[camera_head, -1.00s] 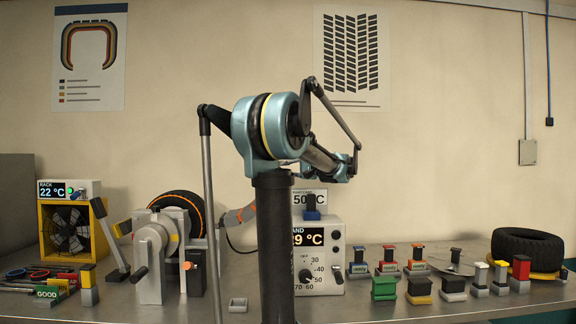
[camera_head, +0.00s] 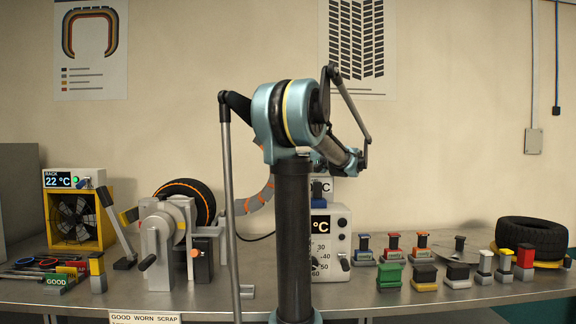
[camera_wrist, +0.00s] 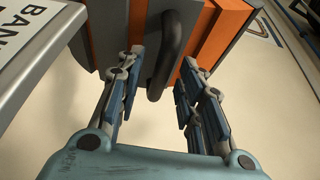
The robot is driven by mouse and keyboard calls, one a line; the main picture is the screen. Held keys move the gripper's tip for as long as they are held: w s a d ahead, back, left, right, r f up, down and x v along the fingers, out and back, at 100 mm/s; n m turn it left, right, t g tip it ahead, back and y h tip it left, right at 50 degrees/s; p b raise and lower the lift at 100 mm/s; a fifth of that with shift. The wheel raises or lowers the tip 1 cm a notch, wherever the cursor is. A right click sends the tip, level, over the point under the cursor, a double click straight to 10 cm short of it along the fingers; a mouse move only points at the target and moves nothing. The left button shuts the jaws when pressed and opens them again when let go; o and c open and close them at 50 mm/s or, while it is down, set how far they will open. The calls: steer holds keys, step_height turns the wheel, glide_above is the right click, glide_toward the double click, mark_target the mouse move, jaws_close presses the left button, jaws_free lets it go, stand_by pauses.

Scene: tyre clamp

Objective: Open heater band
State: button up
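The heater band (camera_head: 258,198) shows in the head view as a curved row of grey segments with orange joints, beside the dark tyre (camera_head: 203,193) on the grey clamp stand (camera_head: 160,240). In the wrist view, a grey and orange block (camera_wrist: 207,45) carries a dark curved handle (camera_wrist: 172,50). My gripper (camera_wrist: 162,72) is open, with the handle between its two fingers. I see gaps on both sides of the handle. In the head view my arm and column hide the gripper, and whether the block is part of the band is unclear.
A panel lettered "BAN" (camera_wrist: 38,42) lies close to my gripper's left in the wrist view. The control box (camera_head: 330,250) with dial stands behind my column. Coloured stamps (camera_head: 390,275) and another tyre (camera_head: 532,238) are on the right. A yellow fan (camera_head: 80,218) is at left.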

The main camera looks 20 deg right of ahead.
steer(key=shift+d, duration=0.1)
steer(key=v, duration=1.1)
steer(key=shift+s+d, duration=0.25)
